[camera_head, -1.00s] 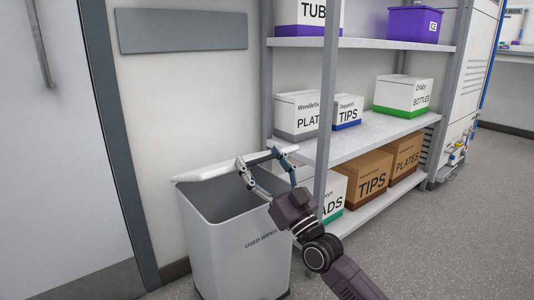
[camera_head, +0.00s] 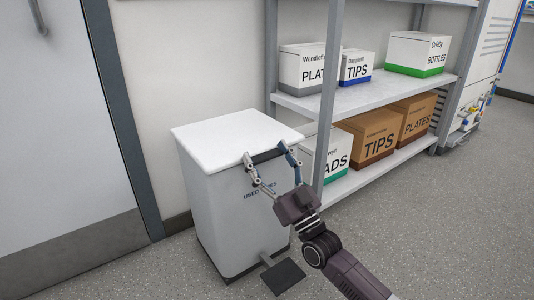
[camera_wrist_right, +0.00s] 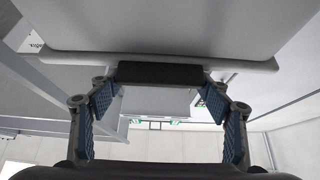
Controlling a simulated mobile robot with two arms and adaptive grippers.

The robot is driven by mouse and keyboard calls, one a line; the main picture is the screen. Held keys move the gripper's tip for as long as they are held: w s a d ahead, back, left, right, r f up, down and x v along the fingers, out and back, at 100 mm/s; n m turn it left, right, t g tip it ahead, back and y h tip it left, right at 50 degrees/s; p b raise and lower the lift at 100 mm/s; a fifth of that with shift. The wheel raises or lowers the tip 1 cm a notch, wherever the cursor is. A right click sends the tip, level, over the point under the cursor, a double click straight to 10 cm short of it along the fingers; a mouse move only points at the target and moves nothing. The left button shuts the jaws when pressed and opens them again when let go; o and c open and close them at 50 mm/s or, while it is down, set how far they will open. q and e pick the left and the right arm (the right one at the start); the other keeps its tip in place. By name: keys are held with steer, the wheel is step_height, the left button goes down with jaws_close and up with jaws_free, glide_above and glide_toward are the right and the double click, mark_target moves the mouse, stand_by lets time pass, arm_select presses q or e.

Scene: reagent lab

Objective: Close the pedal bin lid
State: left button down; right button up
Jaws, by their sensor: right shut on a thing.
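The white pedal bin (camera_head: 215,205) stands by the wall with its lid (camera_head: 225,138) lying flat across the top. No opening shows between lid and body in the head view. My right gripper (camera_head: 266,152) is at the lid's front edge, its two fingers shut on the dark lid handle (camera_head: 270,155). In the right wrist view the dark handle (camera_wrist_right: 160,73) sits between the fingertips, under the pale lid (camera_wrist_right: 150,25). The fingers partly cover the bin's "used wipes" label. The left gripper is not in view.
A dark foot pedal (camera_head: 282,276) sticks out at the bin's base. A shelf unit (camera_head: 325,105) with labelled boxes stands close to the right, its grey post beside my gripper. A grey door (camera_head: 60,150) is at left. Floor (camera_head: 420,220) at right is clear.

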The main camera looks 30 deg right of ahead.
step_height(320, 180, down, 2)
steer(key=shift+w+a, duration=0.15)
steer(key=o, duration=1.6)
steer(key=shift+o, duration=0.5)
steer(key=shift+f, duration=0.1)
steer(key=shift+r, duration=0.3)
steer(key=v, duration=1.2)
steer(key=shift+r, duration=0.15)
